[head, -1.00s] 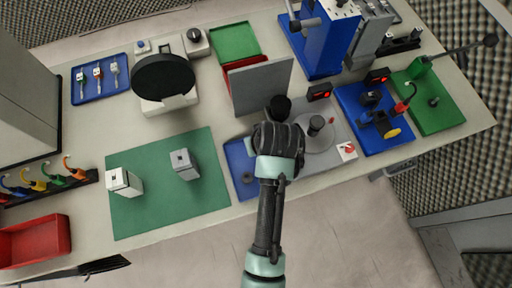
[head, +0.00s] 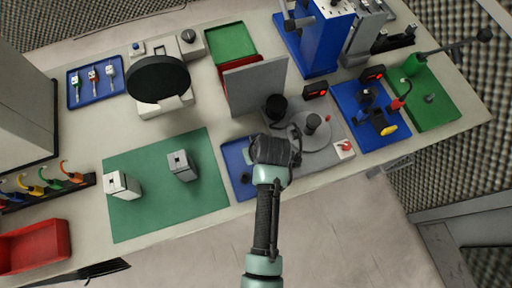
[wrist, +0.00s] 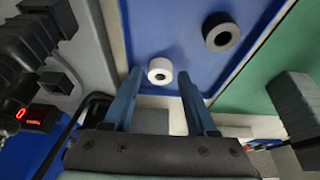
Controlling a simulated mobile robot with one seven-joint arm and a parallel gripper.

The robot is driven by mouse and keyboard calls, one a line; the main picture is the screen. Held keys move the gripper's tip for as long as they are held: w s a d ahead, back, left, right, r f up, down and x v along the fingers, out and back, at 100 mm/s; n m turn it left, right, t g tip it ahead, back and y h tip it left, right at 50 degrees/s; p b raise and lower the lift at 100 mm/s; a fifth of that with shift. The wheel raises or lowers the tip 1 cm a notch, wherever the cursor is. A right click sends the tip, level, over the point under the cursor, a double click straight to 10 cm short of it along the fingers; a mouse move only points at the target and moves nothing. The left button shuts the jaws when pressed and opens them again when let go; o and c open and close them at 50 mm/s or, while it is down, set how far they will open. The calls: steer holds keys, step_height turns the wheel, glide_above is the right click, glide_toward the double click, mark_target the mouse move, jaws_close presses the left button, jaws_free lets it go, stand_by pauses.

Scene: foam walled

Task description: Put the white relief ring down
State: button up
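The white relief ring (wrist: 160,70) lies on the blue tray (wrist: 178,22) in the wrist view, near the tray's edge. My gripper (wrist: 159,73) is open, with one blue finger on each side of the ring and a visible gap on both sides. A dark grey ring with a pale centre (wrist: 221,32) is on the same tray, to the right. In the head view my gripper (head: 272,150) is over the right part of the blue tray (head: 236,157) and hides the white ring.
A grey upright panel (head: 256,88) stands behind the tray. A grey base with a round plate (head: 313,140) is close on the right. A green mat (head: 150,212) with two pale blocks lies to the left.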

steer(key=v, duration=1.2)
steer(key=w+r+t+h, duration=0.1)
steer(key=w+r+t, duration=0.35)
steer(key=r, duration=0.55)
steer(key=w+r+m+t, duration=0.1)
steer(key=w+r+t, duration=0.3)
steer(key=r, duration=0.6)
steer(key=w+r+t+h, duration=0.1)
steer(key=w+r+t, duration=0.1)
steer(key=w+r, duration=0.6)
steer(key=s+r+m+t, duration=0.1)
steer(key=s+r+t, duration=0.3)
steer(key=r, duration=0.7)
steer(key=s+a+r+t, duration=0.1)
steer(key=s+r+t, duration=0.3)
steer(key=r, duration=0.7)
steer(key=s+a+r+m+t, duration=0.1)
steer(key=s+r+t, duration=0.3)
steer(key=r, duration=0.8)
steer(key=s, duration=0.2)
steer(key=shift+s+m+y, duration=0.3)
steer(key=shift+t, duration=0.25)
